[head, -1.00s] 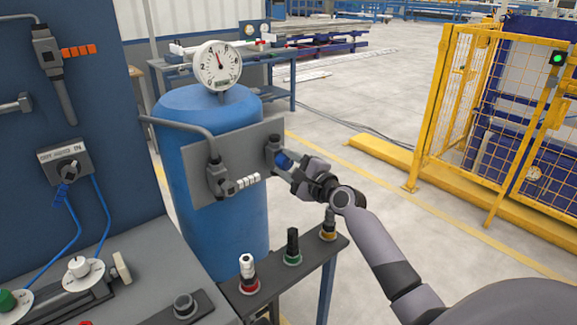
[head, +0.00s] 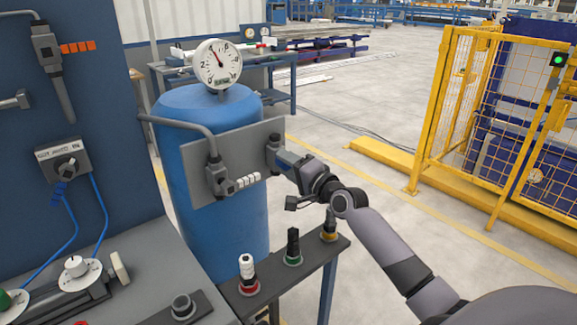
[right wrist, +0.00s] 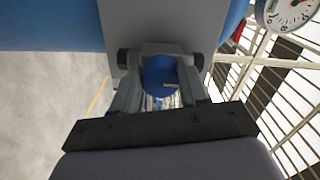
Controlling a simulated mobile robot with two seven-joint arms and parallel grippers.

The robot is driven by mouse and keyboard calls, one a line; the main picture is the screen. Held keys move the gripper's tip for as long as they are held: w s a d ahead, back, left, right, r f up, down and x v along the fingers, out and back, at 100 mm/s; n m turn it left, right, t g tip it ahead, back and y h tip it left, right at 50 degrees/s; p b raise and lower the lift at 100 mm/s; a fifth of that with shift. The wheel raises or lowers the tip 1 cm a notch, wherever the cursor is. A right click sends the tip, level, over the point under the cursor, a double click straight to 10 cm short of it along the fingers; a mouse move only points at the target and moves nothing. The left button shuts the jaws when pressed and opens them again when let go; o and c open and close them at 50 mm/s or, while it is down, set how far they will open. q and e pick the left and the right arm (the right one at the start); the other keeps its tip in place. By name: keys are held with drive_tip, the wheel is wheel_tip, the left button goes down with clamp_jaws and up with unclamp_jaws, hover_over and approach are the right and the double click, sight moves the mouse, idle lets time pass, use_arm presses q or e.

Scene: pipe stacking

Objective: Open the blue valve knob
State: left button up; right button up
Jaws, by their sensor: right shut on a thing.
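The blue valve knob (right wrist: 160,78) shows in the right wrist view between the two fingers of my right gripper (right wrist: 160,95). The fingers are shut on it from both sides. In the head view the right gripper (head: 290,162) reaches the right end of the grey plate on the blue tank (head: 225,235), and it hides most of the knob. The grey plate (head: 238,150) carries a second grey valve body (head: 216,180) on its left. My left gripper is not in view.
A round gauge (head: 217,65) stands on top of the tank. Below my right arm is a narrow stand (head: 322,252) with red, green and yellow-based knobs. A dark blue panel (head: 100,110) is at the left. A yellow safety fence (head: 455,120) stands at the right, with open floor between.

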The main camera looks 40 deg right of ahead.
drive_tip(key=shift+n, duration=0.3)
drive_tip(key=o, duration=1.1)
drive_tip(key=shift+c, duration=0.2)
drive_tip(key=s, duration=0.7)
drive_tip(key=shift+d, duration=0.25)
drive_tip(key=shift+s, duration=0.1)
